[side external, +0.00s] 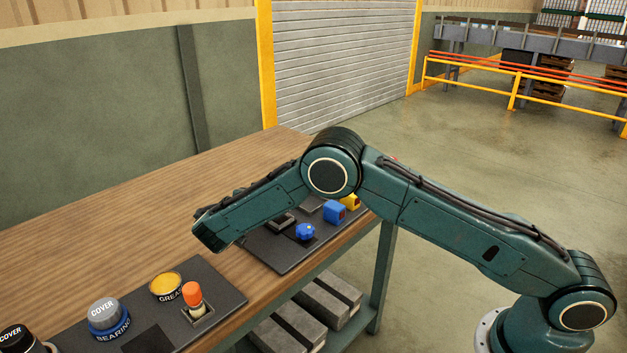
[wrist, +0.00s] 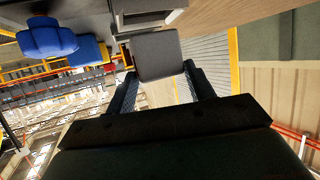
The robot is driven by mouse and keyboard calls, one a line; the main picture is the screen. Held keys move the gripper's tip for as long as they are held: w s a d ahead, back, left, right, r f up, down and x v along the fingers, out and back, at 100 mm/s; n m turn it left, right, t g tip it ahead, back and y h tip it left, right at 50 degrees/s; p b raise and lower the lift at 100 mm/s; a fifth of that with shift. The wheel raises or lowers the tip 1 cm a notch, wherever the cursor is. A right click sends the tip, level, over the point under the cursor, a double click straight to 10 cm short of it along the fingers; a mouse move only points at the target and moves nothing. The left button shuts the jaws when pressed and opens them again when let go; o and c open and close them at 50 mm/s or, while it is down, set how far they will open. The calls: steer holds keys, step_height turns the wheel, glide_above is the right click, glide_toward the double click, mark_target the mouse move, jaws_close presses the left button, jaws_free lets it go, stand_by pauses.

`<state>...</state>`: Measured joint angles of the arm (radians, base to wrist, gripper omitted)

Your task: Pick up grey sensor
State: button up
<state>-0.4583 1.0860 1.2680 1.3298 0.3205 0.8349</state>
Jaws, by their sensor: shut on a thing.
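The grey sensor (wrist: 158,56) is a dark grey block with rounded corners in the upper middle of the wrist view. My gripper (wrist: 160,76) is shut on it, with one finger on each side. In the side external view my forearm hides the gripper and most of what is around it, so I cannot tell there whether the sensor touches the tray.
A dark tray (side external: 272,261) on the wooden table (side external: 110,220) carries a blue knob-like part (side external: 305,231), a blue block (side external: 334,212) and a yellow part (side external: 351,201). A nearer tray (side external: 228,292) holds a grease pot (side external: 165,286), an orange-topped part (side external: 193,294) and a bearing cover (side external: 104,311).

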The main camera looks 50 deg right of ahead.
step_height(320, 180, up, 8)
steer(key=shift+f, duration=0.25)
steer(key=shift+w, duration=0.1)
stand_by(0.5)
